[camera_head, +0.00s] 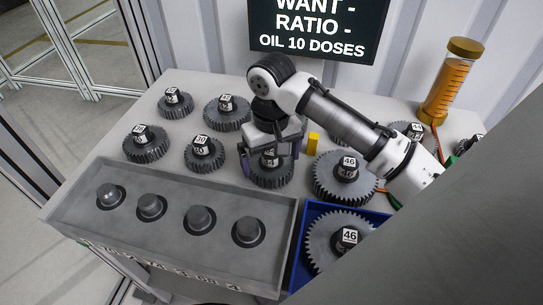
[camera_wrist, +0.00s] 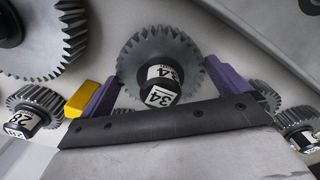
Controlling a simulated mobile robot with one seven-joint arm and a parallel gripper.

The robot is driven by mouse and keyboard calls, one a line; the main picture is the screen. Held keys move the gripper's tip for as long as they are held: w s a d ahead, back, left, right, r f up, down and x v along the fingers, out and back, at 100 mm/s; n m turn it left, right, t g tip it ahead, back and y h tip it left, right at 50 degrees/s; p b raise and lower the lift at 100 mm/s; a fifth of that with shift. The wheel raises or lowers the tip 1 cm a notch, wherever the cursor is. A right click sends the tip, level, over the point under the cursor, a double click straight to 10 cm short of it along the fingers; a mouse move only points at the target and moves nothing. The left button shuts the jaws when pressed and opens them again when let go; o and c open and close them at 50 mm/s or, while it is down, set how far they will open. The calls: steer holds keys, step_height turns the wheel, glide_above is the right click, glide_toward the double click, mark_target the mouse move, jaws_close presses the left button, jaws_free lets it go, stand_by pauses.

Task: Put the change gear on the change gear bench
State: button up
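Several dark grey toothed gears with number labels stand on a light grey bench top (camera_head: 75,178). My gripper (camera_head: 271,158) reaches down over one of them, the gear marked 34 (camera_head: 272,180). In the wrist view, this gear (camera_wrist: 150,50) lies between the two purple fingers of my gripper (camera_wrist: 160,75). The fingers are apart, and gaps show between them and its labelled hub, so they do not look closed on it. A large gear marked 46 (camera_head: 325,243) lies in a blue tray (camera_head: 296,272); another 46 gear (camera_head: 326,178) stands behind it.
A grey box with several round knobs (camera_head: 172,243) runs along the front. A small yellow block (camera_head: 313,143) stands right of my gripper; it also shows in the wrist view (camera_wrist: 82,97). An orange cylinder (camera_head: 447,85) stands at the back right. A dark sign (camera_head: 318,25) hangs behind.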

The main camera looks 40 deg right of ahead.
mark_target(270, 153)
step_height(270, 153, up, 12)
steer(key=shift+r+b, duration=0.15)
steer(key=shift+b, duration=0.15)
stand_by(0.3)
steer(key=shift+w+a, duration=0.1)
